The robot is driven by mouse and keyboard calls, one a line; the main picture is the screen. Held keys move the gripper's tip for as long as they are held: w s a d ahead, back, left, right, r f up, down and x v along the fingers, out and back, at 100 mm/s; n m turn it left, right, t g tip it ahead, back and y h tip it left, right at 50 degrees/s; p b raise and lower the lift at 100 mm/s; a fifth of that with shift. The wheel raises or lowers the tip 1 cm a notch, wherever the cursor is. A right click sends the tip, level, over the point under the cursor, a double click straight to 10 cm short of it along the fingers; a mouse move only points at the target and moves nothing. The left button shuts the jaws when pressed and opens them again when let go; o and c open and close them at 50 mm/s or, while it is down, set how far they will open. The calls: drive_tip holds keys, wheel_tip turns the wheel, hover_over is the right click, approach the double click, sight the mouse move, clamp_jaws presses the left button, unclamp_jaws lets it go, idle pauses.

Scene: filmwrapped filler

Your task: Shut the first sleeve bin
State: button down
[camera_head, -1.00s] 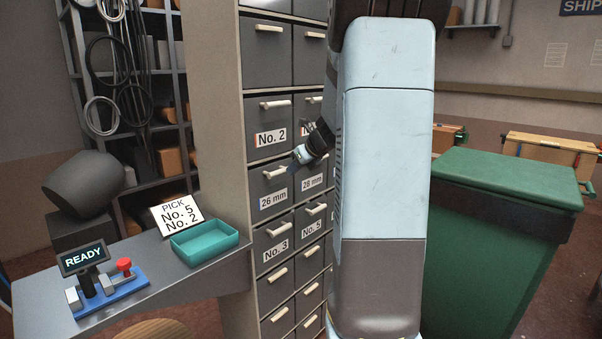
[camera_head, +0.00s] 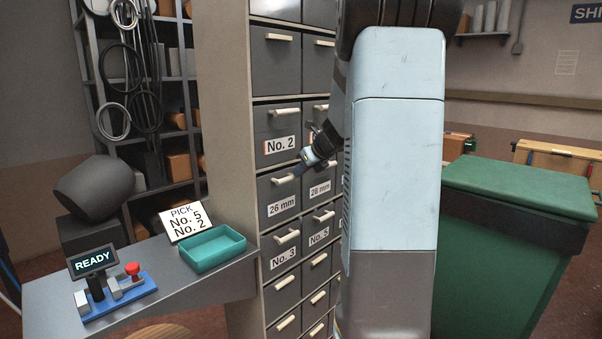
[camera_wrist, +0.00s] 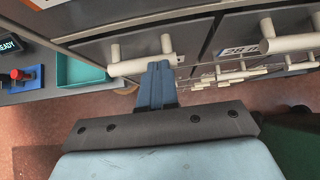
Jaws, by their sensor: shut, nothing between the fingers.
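The grey drawer cabinet has labelled bins with pale bar handles: No. 2 (camera_head: 280,145), two marked 26 mm (camera_head: 282,205), No. 3 (camera_head: 283,258) and No. 5 (camera_head: 318,236). All visible fronts look about flush; a small gap cannot be told. My gripper (camera_head: 300,168) is in front of the 26 mm row, just below No. 2, partly hidden by my arm. In the wrist view its blue fingers (camera_wrist: 157,84) are together and empty, close to a bar handle (camera_wrist: 145,62); contact cannot be told. A right-hand 26 mm label (camera_wrist: 240,48) also shows there.
A pick card (camera_head: 184,221) reads No. 5, No. 2. It stands by a teal tray (camera_head: 212,262) on the grey bench, with a READY display (camera_head: 93,261) to the left. A green lidded bin (camera_head: 510,250) stands right of my arm, which hides the cabinet's right side.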

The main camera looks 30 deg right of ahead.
drive_tip(key=v, duration=1.3)
drive_tip(key=s+a+f+n+g, duration=0.1)
drive_tip(key=s+a+n, duration=0.4)
drive_tip(key=a+n, duration=0.3)
drive_tip(key=s+a+n+g, duration=0.1)
drive_tip(key=s+a+n, duration=0.3)
drive_tip(key=a+n, duration=0.4)
drive_tip(key=s+a+f+n+h, duration=0.1)
drive_tip(key=s+a+f+n, duration=0.1)
drive_tip(key=s+a+n, duration=0.2)
drive_tip(key=s+a+f+n+g+h, duration=0.1)
drive_tip(key=s+a+f+n, duration=0.2)
drive_tip(key=s+n, duration=0.8)
drive_tip(key=shift+a+n+h, duration=0.3)
drive_tip(key=shift+a+n, duration=0.7)
drive_tip(key=shift+a, duration=0.1)
